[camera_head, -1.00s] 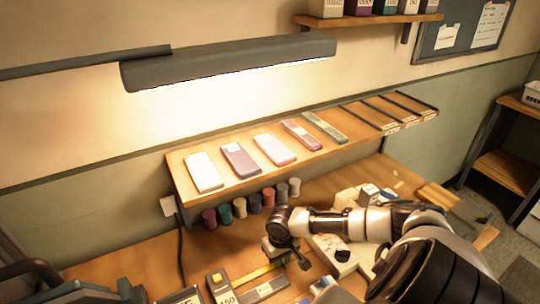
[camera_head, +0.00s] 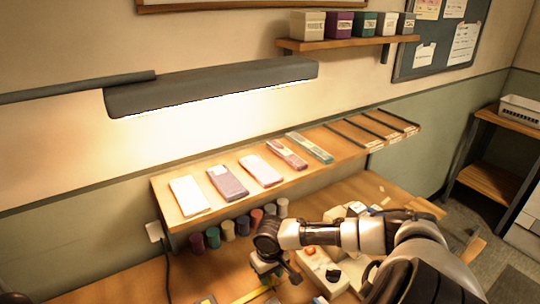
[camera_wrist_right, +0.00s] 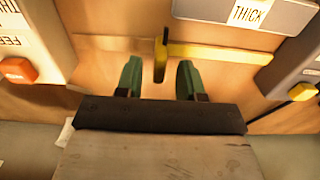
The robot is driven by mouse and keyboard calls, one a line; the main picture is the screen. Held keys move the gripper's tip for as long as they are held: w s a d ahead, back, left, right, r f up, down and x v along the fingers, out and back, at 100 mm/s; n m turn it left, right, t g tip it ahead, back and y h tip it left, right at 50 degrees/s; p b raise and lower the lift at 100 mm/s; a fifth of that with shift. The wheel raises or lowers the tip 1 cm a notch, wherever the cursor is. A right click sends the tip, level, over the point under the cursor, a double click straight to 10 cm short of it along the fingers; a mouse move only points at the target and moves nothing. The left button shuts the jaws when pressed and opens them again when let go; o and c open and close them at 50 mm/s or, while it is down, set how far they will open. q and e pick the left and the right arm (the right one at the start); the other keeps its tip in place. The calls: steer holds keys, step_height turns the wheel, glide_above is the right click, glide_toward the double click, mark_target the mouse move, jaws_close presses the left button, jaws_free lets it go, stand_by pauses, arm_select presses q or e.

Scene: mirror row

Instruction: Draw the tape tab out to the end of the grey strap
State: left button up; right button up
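My right gripper (camera_wrist_right: 158,75) is open in the right wrist view, with its two green fingers apart. Yellow tape (camera_wrist_right: 222,52) runs from the tab to the right. A grey piece labelled THICK (camera_wrist_right: 215,8) lies at the top right; I cannot tell whether it is the grey strap. In the head view, my right gripper (camera_head: 268,266) is low over the bench, beside a bit of yellow tape (camera_head: 258,292). My left gripper is not in view.
A lamp (camera_head: 210,87) hangs above.

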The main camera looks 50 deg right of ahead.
step_height(320, 180, up, 8)
steer(key=shift+f, duration=0.2)
stand_by(0.6)
